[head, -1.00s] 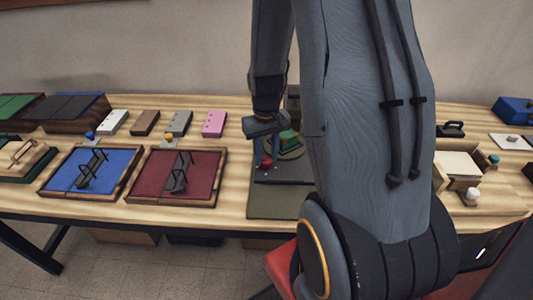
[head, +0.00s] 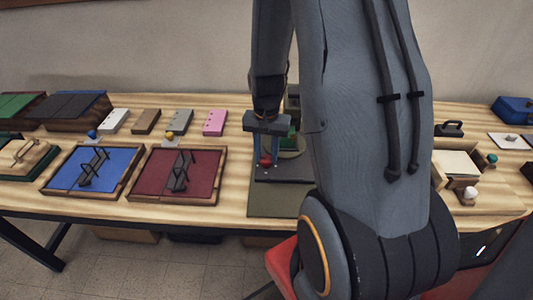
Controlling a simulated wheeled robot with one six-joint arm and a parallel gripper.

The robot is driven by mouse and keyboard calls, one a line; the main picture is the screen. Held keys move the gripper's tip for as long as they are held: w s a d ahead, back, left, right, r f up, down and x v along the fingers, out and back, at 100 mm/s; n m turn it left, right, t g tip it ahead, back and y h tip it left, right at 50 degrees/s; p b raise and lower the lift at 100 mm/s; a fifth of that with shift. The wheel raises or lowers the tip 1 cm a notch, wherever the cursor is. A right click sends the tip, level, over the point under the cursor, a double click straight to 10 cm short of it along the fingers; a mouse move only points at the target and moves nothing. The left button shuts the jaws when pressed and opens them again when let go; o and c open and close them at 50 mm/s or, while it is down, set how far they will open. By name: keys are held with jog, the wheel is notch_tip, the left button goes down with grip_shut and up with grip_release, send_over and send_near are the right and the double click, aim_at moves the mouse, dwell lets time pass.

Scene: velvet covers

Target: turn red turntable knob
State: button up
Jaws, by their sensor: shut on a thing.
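The red turntable knob (head: 265,161) is a small round red knob at the near left of a dark panel. A green turntable (head: 290,146) lies behind it on the same dark base (head: 281,202), partly hidden by my arm. My gripper (head: 265,160) points down over the panel, with a finger on either side of the red knob. It is shut on the knob. My arm hides the right part of the base.
To the left are a red framed tray (head: 205,174) and a blue framed tray (head: 114,184), each with a black wire stand. A pink block (head: 214,122) and several other blocks stand behind them. A wooden box (head: 456,164) with a white knob is at right.

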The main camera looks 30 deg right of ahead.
aim_at(267, 158)
dwell(0.4)
jog(key=o, duration=1)
jog(key=shift+o, duration=0.2)
jog(key=shift+r+b, duration=0.85)
jog(key=shift+r, duration=3.1)
